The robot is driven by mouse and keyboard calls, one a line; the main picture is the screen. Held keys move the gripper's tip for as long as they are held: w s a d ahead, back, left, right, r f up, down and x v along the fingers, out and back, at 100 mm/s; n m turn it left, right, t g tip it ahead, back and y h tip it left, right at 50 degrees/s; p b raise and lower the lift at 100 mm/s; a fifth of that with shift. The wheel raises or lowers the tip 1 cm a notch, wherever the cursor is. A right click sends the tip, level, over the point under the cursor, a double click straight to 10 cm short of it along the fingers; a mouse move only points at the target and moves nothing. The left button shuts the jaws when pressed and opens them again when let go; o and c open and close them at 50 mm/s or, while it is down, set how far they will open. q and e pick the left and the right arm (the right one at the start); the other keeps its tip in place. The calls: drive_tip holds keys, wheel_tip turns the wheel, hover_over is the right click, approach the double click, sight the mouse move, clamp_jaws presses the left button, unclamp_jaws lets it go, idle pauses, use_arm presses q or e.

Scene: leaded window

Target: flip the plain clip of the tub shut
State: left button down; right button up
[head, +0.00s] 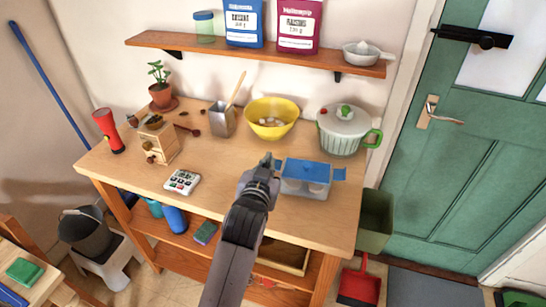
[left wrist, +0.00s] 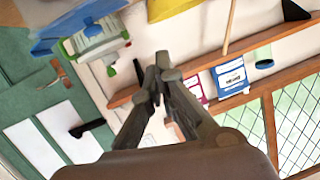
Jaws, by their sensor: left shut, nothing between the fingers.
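The tub (head: 306,188) is a see-through box with a blue lid, standing near the front right of the wooden table. A blue clip (head: 340,174) sticks out from its right end. A bit of blue shows at its left end, partly behind my gripper; which clip is the plain one I cannot tell. My left gripper (head: 266,163) is shut and empty, right beside the tub's left end; whether it touches I cannot tell. In the left wrist view its fingers (left wrist: 160,72) are together, with the blue tub (left wrist: 78,22) at upper left. My right gripper is not in view.
A white pot (head: 343,132) with green handle stands behind the tub, a yellow bowl (head: 271,120) behind the gripper. A timer (head: 182,181) and wooden grinder (head: 158,142) lie left. The table front between timer and gripper is clear. A shelf (head: 262,54) hangs above.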

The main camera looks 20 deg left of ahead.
use_arm(q)
drive_tip(key=p+x, duration=0.2)
drive_tip(key=x, duration=0.7)
drive_tip(key=shift+w, duration=0.35)
wheel_tip(320, 180, down, 2)
drive_tip(key=shift+w+a+f+p, duration=0.15)
drive_tip(key=shift+a+f+p, duration=0.1)
drive_tip(key=shift+p, duration=0.3)
drive_tip(key=shift+a+f, duration=0.1)
drive_tip(key=shift+f, duration=0.8)
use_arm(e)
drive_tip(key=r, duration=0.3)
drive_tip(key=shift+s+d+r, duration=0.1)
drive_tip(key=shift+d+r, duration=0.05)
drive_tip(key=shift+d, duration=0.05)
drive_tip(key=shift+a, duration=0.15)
